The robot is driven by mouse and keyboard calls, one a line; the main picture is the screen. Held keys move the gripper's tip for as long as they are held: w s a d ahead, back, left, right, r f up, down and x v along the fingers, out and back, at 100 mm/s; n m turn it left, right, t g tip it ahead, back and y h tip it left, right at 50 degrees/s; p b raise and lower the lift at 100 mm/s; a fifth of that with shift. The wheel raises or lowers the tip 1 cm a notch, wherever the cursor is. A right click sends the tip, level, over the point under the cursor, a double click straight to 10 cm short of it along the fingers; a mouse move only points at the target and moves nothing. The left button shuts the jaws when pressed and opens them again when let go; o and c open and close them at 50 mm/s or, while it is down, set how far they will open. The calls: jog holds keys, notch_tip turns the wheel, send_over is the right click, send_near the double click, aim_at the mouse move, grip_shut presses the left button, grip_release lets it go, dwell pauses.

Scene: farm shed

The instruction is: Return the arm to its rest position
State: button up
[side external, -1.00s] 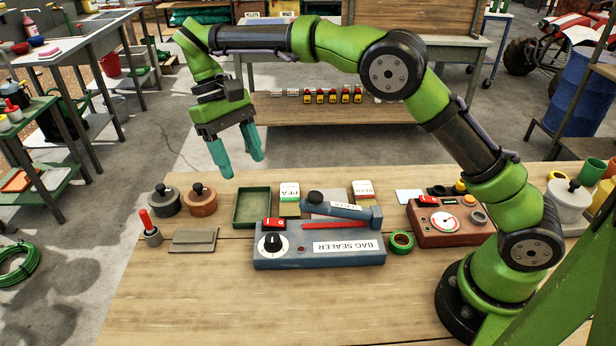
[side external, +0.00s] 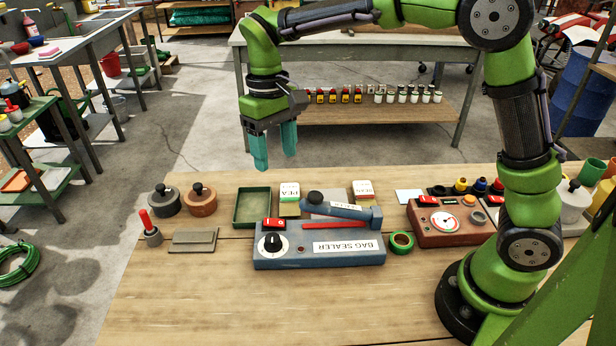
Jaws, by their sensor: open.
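My gripper (side external: 273,152) hangs above the far part of the wooden bench, pointing down. Its two teal fingers are apart with nothing between them. It is up in the air, clear of the things on the bench. My green arm rises from its base at the right of the bench and bends over to the left, its top cut off by the picture's upper edge.
On the bench (side external: 190,290) stand a blue bag sealer (side external: 345,252), a green tray (side external: 252,207), seed packets (side external: 289,198), two lidded pots (side external: 201,199), green tape (side external: 401,241) and a red device with a dial (side external: 443,226). The bench's front left is clear.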

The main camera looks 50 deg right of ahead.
jog(key=s+d+r+m+t, duration=0.2)
jog(key=s+d+t, duration=0.2)
jog(key=s, duration=0.4)
jog(key=s+d+r+m+t+y, duration=0.1)
jog(key=s+d+t, duration=0.3)
jog(key=s, duration=0.5)
jog(key=shift+s+d+r+m+y, duration=0.2)
jog(key=shift+r+m+y, duration=0.15)
jog(key=shift+r, duration=0.35)
